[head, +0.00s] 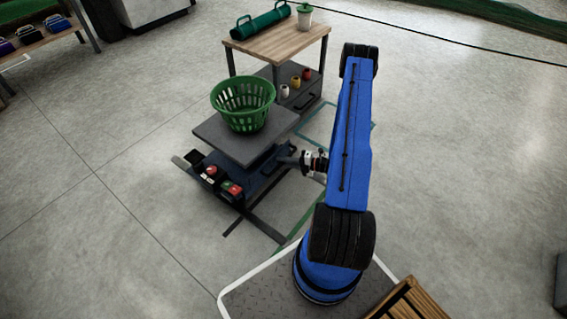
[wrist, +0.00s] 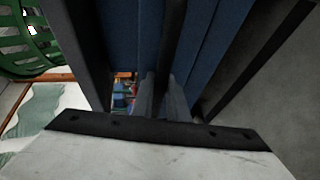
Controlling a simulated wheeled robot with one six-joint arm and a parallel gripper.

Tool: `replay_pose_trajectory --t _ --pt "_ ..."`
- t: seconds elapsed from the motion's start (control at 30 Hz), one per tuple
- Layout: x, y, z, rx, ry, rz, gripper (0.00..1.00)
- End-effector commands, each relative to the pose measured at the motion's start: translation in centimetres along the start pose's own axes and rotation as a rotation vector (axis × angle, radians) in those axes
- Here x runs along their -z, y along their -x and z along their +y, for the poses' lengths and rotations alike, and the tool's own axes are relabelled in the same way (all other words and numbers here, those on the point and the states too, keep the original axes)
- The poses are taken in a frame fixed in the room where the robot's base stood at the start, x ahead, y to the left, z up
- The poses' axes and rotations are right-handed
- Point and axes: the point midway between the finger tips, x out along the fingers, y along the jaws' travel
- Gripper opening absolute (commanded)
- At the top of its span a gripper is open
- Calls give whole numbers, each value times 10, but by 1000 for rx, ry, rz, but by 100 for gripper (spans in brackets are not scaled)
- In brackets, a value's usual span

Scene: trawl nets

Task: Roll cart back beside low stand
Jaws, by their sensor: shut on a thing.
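The cart (head: 213,133) has a grey flat top and a dark blue body, with a green basket (head: 243,103) on top. It stands left of my arm. The low stand (head: 262,45), with a wooden top and a grey drawer unit, is just behind the cart. My gripper (head: 292,160) is at the cart's right side, below the top. In the wrist view, its fingers (wrist: 160,95) are shut around a dark upright bar (wrist: 173,45) in front of blue panels. The exact grip is partly hidden in the head view.
A green outline (head: 300,222) is marked on the floor right of the cart. A bench (head: 40,40) stands far left. Open concrete floor lies left and right.

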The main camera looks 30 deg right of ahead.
Motion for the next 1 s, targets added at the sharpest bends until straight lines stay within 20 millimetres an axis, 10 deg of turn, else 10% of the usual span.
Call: replay_pose_trajectory --t 1.0 --pt "-83 -199 44 0 4 0 0"
